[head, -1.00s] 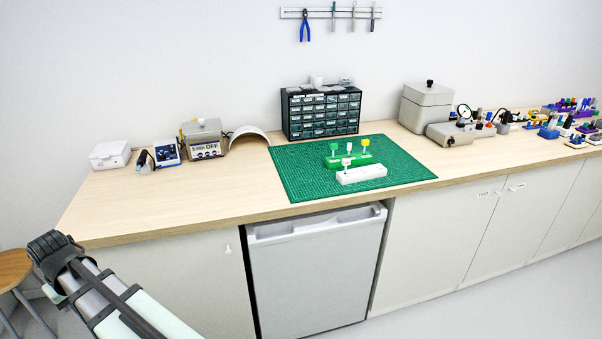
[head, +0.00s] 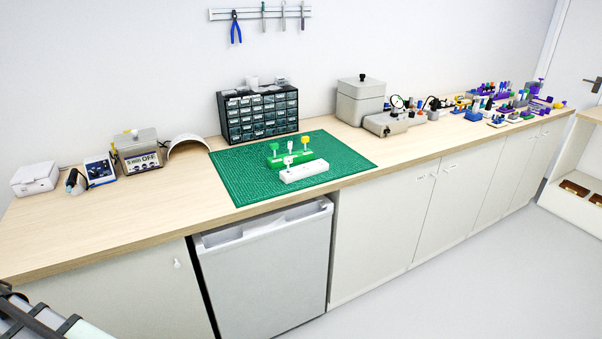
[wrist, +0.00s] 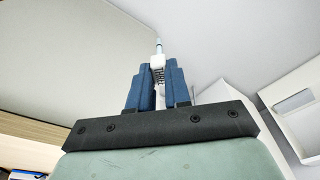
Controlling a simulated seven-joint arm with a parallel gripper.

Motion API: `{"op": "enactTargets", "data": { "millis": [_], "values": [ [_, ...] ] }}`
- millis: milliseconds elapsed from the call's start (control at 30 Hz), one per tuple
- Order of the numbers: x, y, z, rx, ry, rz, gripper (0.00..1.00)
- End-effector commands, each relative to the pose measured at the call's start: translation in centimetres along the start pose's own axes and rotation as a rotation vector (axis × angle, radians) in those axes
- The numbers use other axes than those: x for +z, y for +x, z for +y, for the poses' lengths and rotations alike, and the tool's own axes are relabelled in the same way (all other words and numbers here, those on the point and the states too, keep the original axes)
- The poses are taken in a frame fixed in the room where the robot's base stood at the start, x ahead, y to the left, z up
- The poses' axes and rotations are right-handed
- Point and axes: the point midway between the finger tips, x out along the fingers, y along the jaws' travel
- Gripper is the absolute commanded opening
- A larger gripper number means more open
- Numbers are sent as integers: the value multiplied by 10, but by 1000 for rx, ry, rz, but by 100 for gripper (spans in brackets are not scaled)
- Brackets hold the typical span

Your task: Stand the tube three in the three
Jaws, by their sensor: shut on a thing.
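My gripper (wrist: 157,66) shows in the wrist view, its blue fingers shut on a slim white tube (wrist: 158,47) with a pale tip pointing up in the picture. No number on it can be read. No label three is legible. My gripper is outside the head view.
The green cutting mat (head: 235,187) is bare around the blocks. A drawer cabinet (head: 258,112) stands behind it. A timer box (head: 138,152) is to the left, a grey lidded box (head: 360,103) to the right. Several coloured stands fill the far right. The counter's front left is clear.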

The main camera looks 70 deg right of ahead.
Motion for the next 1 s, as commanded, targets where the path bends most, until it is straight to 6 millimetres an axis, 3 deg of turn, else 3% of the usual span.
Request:
{"op": "enactTargets", "data": {
  "millis": [400,567,767,1000],
  "values": [
    [-1,0,1,0,0,0,0],
    [-15,-9,13,1,7,3,0],
    [-52,-40,60,4,29,3,0],
    [-89,-87,137,10,73,2,0]
  ]
}}
